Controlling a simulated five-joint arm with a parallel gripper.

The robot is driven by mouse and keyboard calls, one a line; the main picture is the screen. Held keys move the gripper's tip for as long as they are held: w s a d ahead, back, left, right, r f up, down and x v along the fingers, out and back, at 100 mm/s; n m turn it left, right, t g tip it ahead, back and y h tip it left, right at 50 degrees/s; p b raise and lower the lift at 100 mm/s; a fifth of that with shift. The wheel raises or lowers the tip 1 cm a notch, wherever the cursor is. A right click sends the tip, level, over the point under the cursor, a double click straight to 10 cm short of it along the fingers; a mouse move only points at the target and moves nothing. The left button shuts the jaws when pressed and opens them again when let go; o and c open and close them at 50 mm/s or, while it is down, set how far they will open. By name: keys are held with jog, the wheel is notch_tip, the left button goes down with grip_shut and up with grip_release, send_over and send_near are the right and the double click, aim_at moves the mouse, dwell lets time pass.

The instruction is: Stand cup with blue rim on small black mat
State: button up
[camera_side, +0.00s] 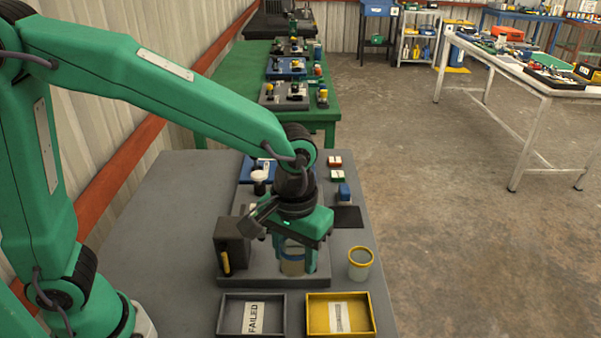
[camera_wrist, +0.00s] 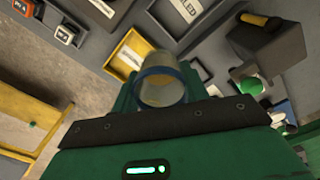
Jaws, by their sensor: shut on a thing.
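The clear cup with the blue rim (camera_side: 292,266) is between the fingers of my gripper (camera_side: 294,257), which is shut on it. In the side view it is over the front part of the grey fixture board, partly hidden by my gripper; I cannot tell whether its base touches the board. In the wrist view the cup's blue rim (camera_wrist: 163,87) faces the camera between the green fingers. The small black mat (camera_side: 348,217) lies bare on the grey table, behind and right of my gripper. I cannot make out the mat in the wrist view.
A cup with a yellow rim (camera_side: 360,264) stands right of my gripper, in front of the mat. A dark box with a yellow handle (camera_side: 232,245) is at left. A grey FAILED tray (camera_side: 231,315) and yellow tray (camera_side: 365,331) are in front. A blue block (camera_side: 344,193) is behind the mat.

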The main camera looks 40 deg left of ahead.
dwell(0.7)
jog(key=w+a+f+n, duration=0.1)
jog(key=w, duration=1)
jog(key=w+a+f+n, duration=0.1)
jog(key=w+f, duration=0.1)
jog(key=w, duration=1)
jog(key=w+a+f, duration=0.2)
jog(key=a, duration=0.1)
jog(key=w+a+f, duration=0.2)
jog(key=a, duration=0.1)
jog(key=w+a+f, duration=0.3)
jog(key=shift+w, duration=0.1)
jog(key=shift+f, duration=2.05)
jog(key=shift+f, duration=0.15)
